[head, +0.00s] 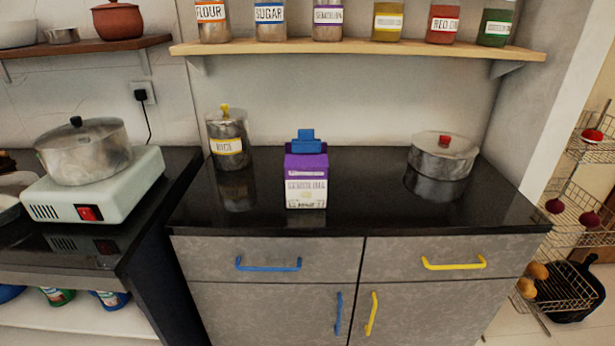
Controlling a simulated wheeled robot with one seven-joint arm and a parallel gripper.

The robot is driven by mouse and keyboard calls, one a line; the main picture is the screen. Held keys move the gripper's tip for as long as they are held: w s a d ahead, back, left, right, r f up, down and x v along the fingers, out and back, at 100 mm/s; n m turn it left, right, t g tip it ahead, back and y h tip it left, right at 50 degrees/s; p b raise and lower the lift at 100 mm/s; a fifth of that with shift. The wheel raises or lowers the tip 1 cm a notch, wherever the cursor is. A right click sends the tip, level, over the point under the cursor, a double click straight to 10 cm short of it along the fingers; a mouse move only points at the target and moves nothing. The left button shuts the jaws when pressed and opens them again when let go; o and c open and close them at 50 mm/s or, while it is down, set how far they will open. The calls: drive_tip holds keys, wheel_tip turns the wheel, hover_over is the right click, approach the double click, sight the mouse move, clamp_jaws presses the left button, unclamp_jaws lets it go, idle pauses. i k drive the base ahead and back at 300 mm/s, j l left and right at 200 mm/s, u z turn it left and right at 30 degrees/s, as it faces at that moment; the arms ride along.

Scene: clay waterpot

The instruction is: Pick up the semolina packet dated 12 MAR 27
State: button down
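A purple and white packet (306,180) stands upright on the black countertop (270,205), near its front edge and about mid-width. Its label seems to read semolina. A line of smaller print sits low on its front, too small to read as a date. My gripper is not in view.
A rice jar (229,145) stands left of the packet and a lidded steel pot (442,157) stands to the right. A wooden shelf (350,47) with several labelled jars hangs above. A stove (95,190) with a pot is at left. Counter beside the packet is clear.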

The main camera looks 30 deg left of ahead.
sight(306, 175)
drive_tip(key=i+l+u, duration=0.1)
drive_tip(key=i+u, duration=0.25)
drive_tip(key=i, duration=0.15)
drive_tip(key=i+l+u, duration=0.65)
drive_tip(key=l, duration=0.15)
drive_tip(key=i+l+u, duration=0.3)
drive_tip(key=l, duration=0.2)
drive_tip(key=k+l+u, duration=0.1)
drive_tip(key=l+u, duration=0.3)
drive_tip(key=l, duration=0.4)
